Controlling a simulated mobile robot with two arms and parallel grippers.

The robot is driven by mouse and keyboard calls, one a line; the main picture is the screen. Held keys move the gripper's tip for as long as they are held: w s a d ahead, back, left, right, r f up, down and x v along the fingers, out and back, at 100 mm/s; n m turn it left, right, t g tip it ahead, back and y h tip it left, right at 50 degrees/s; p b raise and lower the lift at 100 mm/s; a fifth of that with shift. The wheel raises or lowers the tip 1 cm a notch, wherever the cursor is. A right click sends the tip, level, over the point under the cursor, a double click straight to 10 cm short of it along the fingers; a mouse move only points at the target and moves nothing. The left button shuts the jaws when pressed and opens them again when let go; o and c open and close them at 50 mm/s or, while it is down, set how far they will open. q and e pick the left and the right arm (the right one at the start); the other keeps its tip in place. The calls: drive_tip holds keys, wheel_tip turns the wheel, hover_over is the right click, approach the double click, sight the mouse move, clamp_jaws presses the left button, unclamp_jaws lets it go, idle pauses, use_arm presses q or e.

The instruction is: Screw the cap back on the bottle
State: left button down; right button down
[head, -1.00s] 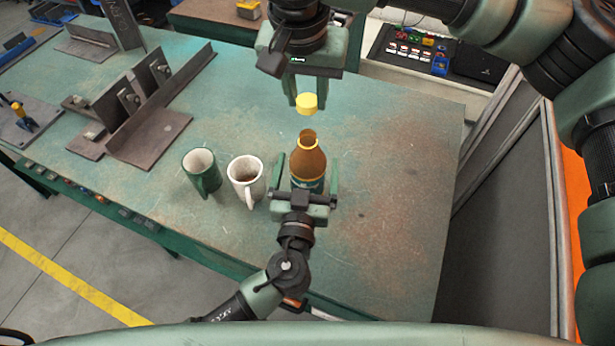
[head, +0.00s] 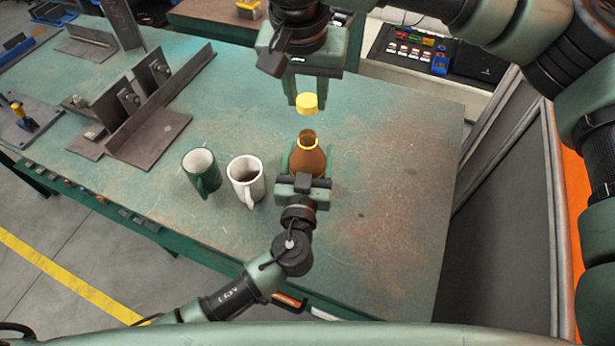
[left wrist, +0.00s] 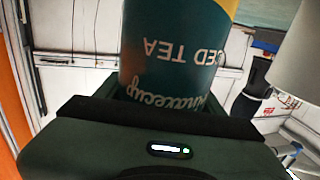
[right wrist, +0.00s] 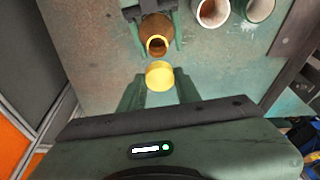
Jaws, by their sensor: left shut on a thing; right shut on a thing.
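The amber bottle (head: 308,160) stands upright with its mouth open and uncapped. My left gripper (head: 306,172) is shut around its sides from the front. In the left wrist view, the bottle's teal label (left wrist: 172,72) with "ICED TEA" lettering sits between the fingers. My right gripper (head: 310,98) is shut on the yellow cap (head: 307,104) and holds it above the bottle, apart from the mouth. The right wrist view shows the cap (right wrist: 159,76) between the fingertips, with the open bottle mouth (right wrist: 157,46) beyond it.
A green mug (head: 203,172) and a white mug (head: 246,181) with dark contents stand left of the bottle. Steel angle parts (head: 150,110) lie farther left on the worn green table (head: 400,200). The table right of the bottle is clear.

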drive_tip(key=shift+f, duration=2.5)
drive_tip(key=shift+f, duration=0.9)
drive_tip(key=shift+f, duration=0.55)
drive_tip(key=m+g+h, duration=0.1)
drive_tip(key=m, duration=0.4)
drive_tip(key=m+g, duration=0.1)
drive_tip(key=m, duration=0.4)
drive_tip(key=m+g+h, duration=0.1)
drive_tip(key=m, duration=0.5)
drive_tip(key=shift+w+a+h, duration=0.25)
drive_tip(key=shift+w+h, duration=0.05)
